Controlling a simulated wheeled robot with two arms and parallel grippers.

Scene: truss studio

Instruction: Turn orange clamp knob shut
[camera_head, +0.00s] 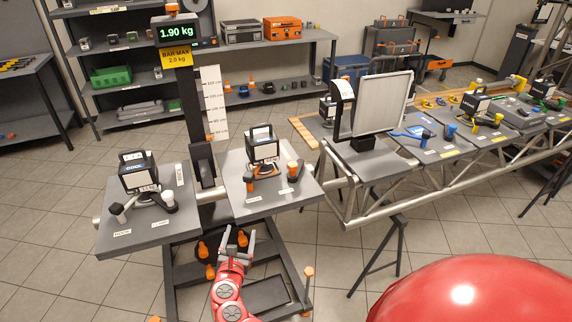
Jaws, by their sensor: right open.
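On the right-hand grey plate (226,163) stands a black-and-white lamp-like unit (263,150). An orange knob (292,167) is at its right on a dark body, and a smaller orange part (250,186) is at its front left. Which of them is the clamp knob, and how far it is turned, I cannot tell. My right gripper (238,238) is on a red arm from the bottom. It is open and empty, below the plate's front edge, apart from both orange parts. My left gripper is not in view.
The left plate (185,232) carries a similar unit (138,174) with grey and white knobs. A column with a scale display (181,33) rises behind. A lower shelf holds orange parts (203,249). A truss bench (400,200) with a tilted panel (383,101) stands right.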

